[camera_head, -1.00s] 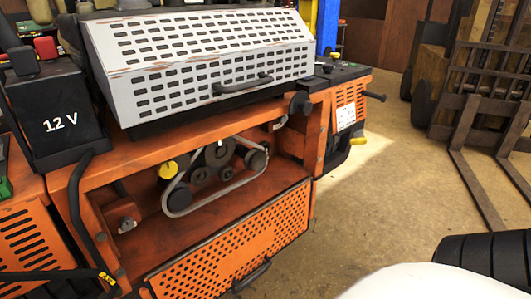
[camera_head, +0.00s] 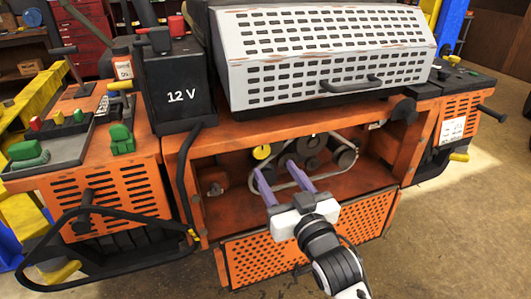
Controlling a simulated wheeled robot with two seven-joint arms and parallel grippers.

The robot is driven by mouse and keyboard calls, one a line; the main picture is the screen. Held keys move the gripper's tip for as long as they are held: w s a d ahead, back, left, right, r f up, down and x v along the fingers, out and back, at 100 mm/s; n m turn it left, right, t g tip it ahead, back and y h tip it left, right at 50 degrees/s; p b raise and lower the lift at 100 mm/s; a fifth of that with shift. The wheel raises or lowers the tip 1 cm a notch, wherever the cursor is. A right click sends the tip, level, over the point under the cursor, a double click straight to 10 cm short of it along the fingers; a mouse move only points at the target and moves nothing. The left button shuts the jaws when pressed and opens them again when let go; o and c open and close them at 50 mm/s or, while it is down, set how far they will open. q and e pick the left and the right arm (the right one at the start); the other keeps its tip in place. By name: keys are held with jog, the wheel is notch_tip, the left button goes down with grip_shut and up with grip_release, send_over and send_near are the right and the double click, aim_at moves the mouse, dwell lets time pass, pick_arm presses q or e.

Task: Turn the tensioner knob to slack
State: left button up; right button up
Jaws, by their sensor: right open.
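The yellow tensioner knob (camera_head: 262,152) with a dark mark sits inside the open orange engine bay, at the upper left of the belt. The grey belt (camera_head: 289,187) loops around several dark pulleys (camera_head: 311,163) to the right of the knob. My right gripper (camera_head: 274,166) reaches into the bay from below, its two purple fingers spread apart with nothing between them. The left fingertip is just below the knob in the picture and the right one is in front of the belt area. I cannot tell whether either touches anything. My left gripper is out of view.
A white slotted hood (camera_head: 325,60) with a black handle is above the bay. An orange perforated panel (camera_head: 300,240) hangs below its opening. A black 12 V battery (camera_head: 180,90) stands at upper left. A black bent bar (camera_head: 100,278) is at lower left.

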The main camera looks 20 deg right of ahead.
aim_at(263, 151)
jog(key=w, duration=0.8)
jog(key=shift+w+a+f, duration=0.1)
grip_shut()
